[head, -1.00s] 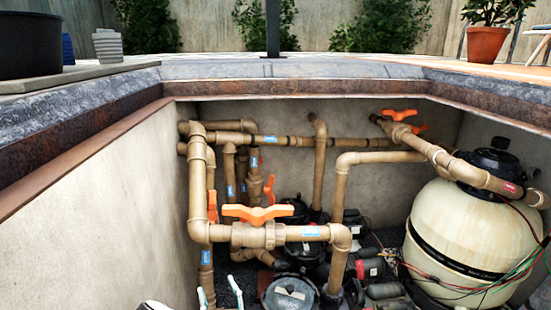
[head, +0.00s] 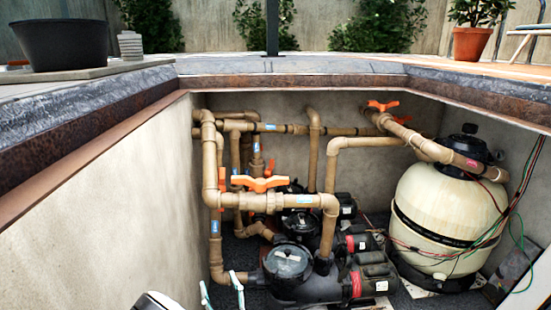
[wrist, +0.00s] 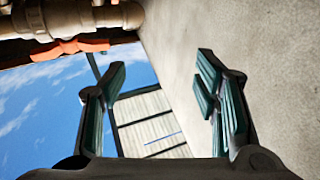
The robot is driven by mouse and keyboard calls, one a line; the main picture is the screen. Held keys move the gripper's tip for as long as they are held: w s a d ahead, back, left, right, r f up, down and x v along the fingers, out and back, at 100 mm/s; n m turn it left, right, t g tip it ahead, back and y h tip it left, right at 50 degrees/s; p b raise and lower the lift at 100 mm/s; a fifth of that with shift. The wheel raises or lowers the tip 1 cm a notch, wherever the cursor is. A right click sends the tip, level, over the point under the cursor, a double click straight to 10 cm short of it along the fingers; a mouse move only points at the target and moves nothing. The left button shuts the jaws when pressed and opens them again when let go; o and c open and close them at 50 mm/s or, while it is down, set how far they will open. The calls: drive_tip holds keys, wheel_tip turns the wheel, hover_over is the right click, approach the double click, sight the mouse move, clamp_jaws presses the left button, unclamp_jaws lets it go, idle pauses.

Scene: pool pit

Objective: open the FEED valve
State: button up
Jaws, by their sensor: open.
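Several orange valve handles sit on the brown pipes in the pit in the head view. Another orange handle (head: 221,179) is on the left upright pipe, and more handles (head: 382,105) are at the back right. The label words are too small to read, so I cannot tell which is FEED. In the wrist view my gripper (wrist: 160,95) is open and empty, with an orange handle (wrist: 70,48) and brown pipe (wrist: 85,15) at upper left, apart from the fingers.
Black pumps (head: 290,262) fill the pit floor. A cream filter tank (head: 440,215) with loose wires stands at right. A pale concrete wall (head: 110,220) bounds the left, below a stone rim (head: 290,66).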

drive_tip(key=w+d+r+m+g+h, duration=0.6)
drive_tip(key=w+d+r+m+h, duration=0.35)
drive_tip(key=w+d, duration=0.2)
drive_tip(key=s+d+r+g, duration=0.3)
drive_tip(key=r, duration=0.2)
drive_tip(key=s+d+r+n+g+y, duration=0.1)
drive_tip(key=s+d+r+g, duration=0.3)
drive_tip(key=s, duration=0.6)
drive_tip(key=s+d+r+n+g, duration=0.1)
drive_tip(key=s+d+r+g, duration=0.1)
drive_tip(key=s+d+r, duration=0.65)
drive_tip(key=s+d+g+h, duration=0.1)
drive_tip(key=s+d+g, duration=0.15)
drive_tip(key=s, duration=1.05)
drive_tip(key=s+d+g+h, duration=0.15)
drive_tip(key=s+d, duration=0.25)
drive_tip(key=s, duration=1)
wheel_tip(320, 180, up, 39)
drive_tip(key=t+p, duration=0.3)
drive_tip(key=p, duration=3.4)
drive_tip(key=shift+n, duration=0.45)
